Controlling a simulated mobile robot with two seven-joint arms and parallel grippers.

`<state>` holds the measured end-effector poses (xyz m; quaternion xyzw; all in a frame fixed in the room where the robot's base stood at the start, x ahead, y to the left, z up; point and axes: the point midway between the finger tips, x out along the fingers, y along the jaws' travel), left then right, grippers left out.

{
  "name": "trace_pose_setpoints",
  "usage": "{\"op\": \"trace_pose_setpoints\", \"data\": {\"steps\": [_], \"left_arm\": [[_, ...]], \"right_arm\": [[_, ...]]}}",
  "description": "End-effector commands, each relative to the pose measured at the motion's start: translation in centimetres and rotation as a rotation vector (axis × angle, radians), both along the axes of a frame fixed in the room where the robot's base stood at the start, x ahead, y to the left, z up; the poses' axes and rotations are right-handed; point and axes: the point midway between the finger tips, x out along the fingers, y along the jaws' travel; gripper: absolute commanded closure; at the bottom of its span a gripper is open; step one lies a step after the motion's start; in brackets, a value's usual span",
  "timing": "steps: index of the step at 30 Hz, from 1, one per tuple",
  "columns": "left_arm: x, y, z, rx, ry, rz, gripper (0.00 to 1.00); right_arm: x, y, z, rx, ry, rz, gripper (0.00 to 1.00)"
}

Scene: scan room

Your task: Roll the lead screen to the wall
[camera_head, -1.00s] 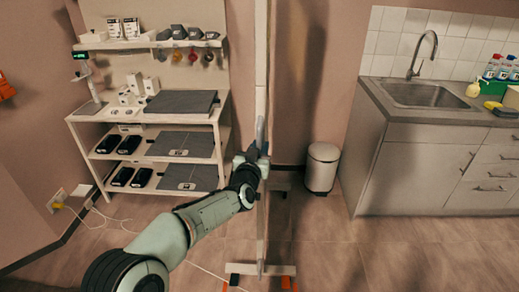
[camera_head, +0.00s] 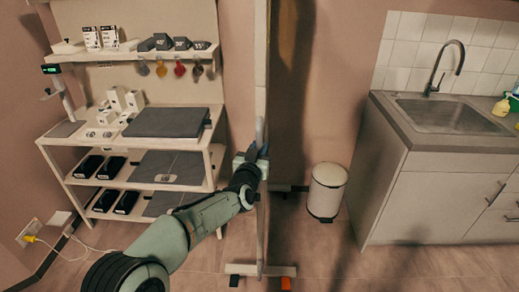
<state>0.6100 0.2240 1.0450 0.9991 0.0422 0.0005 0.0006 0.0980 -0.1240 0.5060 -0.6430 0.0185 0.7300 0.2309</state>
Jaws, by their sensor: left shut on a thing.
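The lead screen (camera_head: 261,60) is seen edge-on as a tall, thin, pale panel in the middle of the view. Its top is cut off by the frame. Its foot (camera_head: 245,269) stands on the floor, with a dark caster and an orange one at its ends. My left gripper (camera_head: 254,158) is shut on the handle at the screen's near edge, at about mid-height in the picture. The wall (camera_head: 345,60) stands behind the screen. My right gripper is not in view.
A white pedal bin (camera_head: 326,192) stands right of the screen, near the wall. A sink cabinet (camera_head: 425,195) is at the right. A shelf unit (camera_head: 215,165) with dark pads is at the left. A white cable (camera_head: 85,243) lies on the floor at the left.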

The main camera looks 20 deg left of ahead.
Motion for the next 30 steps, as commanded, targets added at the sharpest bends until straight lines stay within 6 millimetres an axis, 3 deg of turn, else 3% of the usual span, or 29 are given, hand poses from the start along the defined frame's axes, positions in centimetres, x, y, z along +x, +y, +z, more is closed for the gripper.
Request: {"op": "trace_pose_setpoints", "data": {"steps": [15,16,18,30], "left_arm": [[0.02,0.16,0.03,0.000,0.000,0.003,1.00],[0.02,0.16,0.04,0.000,-0.001,0.003,0.71],[0.01,0.16,0.04,0.000,-0.001,0.003,0.56],[-0.64,-0.01,-0.01,0.000,0.001,0.000,0.56]], "right_arm": [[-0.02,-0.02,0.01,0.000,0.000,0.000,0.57],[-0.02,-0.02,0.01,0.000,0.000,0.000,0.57],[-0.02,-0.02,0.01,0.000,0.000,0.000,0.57],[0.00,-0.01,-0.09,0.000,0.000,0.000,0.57]]}}
